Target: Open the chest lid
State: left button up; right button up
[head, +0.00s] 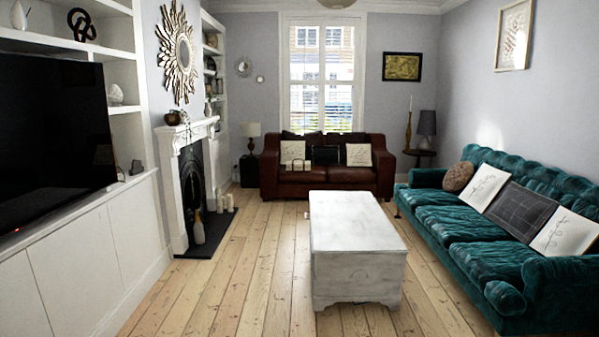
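A white, worn-looking chest (358,277) stands on the floorboards a little right of centre in the head view. Its long side runs away from me. Its flat lid (355,222) lies level and looks shut on top. A small dark mark shows on the near face below the top edge; I cannot tell what it is. Neither of my grippers shows in this view.
A green sofa (470,225) stands right of the chest, and a brown leather sofa (325,185) stands behind it. A fireplace (190,180) and white cabinets (75,260) line the left. The floorboards (235,285) left of the chest are clear.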

aim_at(343, 223)
jog(key=i+j+z, duration=0.15)
jog(key=i+j, duration=0.3)
jog(key=i, duration=0.5)
jog(key=i+j+z, duration=0.1)
jog(key=i+j, duration=0.45)
jog(key=i, duration=0.35)
jog(key=i+j+z, duration=0.15)
jog(key=i+j, duration=0.5)
jog(key=i, duration=0.2)
jog(key=i+j+z, duration=0.1)
jog(key=i+j, duration=0.6)
jog(key=i, duration=0.15)
jog(key=i+j, duration=0.45)
jog(key=i, duration=0.15)
jog(key=i+j+z, duration=0.1)
jog(key=i+j, duration=0.3)
jog(key=i, duration=0.2)
